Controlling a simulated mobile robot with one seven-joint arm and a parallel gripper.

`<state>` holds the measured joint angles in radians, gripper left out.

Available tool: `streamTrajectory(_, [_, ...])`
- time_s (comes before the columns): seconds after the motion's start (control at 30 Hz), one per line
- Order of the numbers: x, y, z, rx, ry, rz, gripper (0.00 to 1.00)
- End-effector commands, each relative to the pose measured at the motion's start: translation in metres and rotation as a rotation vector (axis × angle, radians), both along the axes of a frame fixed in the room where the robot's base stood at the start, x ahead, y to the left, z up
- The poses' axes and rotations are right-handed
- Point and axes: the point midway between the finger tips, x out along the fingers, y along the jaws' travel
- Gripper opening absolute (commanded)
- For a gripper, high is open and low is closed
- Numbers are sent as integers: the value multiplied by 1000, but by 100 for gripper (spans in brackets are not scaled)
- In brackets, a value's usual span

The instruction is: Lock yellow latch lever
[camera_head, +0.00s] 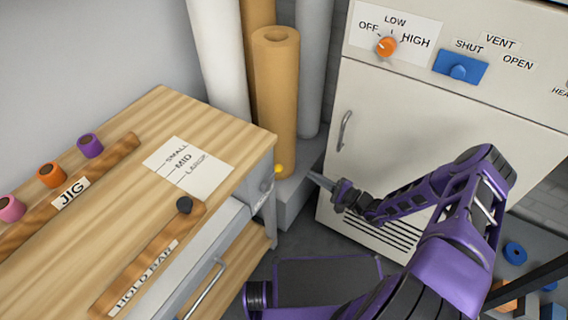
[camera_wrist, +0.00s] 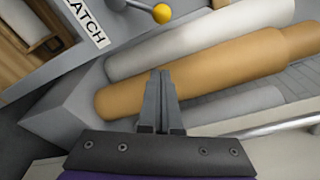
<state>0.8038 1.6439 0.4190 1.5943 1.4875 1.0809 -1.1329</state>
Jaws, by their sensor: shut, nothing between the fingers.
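The yellow latch lever's ball knob (camera_head: 278,168) sticks out from the grey right side of the wooden workbench in the head view. In the wrist view the yellow knob (camera_wrist: 162,13) is at the top edge, on a short metal rod beside the LATCH label (camera_wrist: 88,20). The lever's pivot is cut off or too small to make out there. My gripper (camera_head: 311,175) points left toward the bench side, apart from the knob and a little to its right. Its fingers (camera_wrist: 160,73) are shut together and empty in the wrist view.
Tan and white rolls (camera_head: 276,100) stand behind the knob on a grey plinth (camera_head: 300,190). A cream cabinet (camera_head: 400,130) with a handle is behind my arm. The bench top (camera_head: 110,130) carries a hold bar (camera_head: 150,258) and a jig rail with coloured rings.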

Motion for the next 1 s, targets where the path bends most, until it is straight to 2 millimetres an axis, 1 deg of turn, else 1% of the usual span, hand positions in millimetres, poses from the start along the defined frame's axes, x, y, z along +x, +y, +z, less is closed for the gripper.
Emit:
streamTrajectory(0.23, [0,1,0,-3,1,1,0])
streamTrajectory(0.37, [5,6,-1,-3,1,3,0])
streamTrajectory(0.47, [13,17,-2,-3,1,5,0])
streamTrajectory(0.57, [26,32,-4,-4,1,6,0])
streamTrajectory(0.7, [46,56,-6,-4,1,6,0])
streamTrajectory(0.87, [67,81,-9,-4,1,6,0])
streamTrajectory(0.9, [58,79,-1,-2,6,3,0])
streamTrajectory(1.0, [46,83,6,-3,4,3,0])
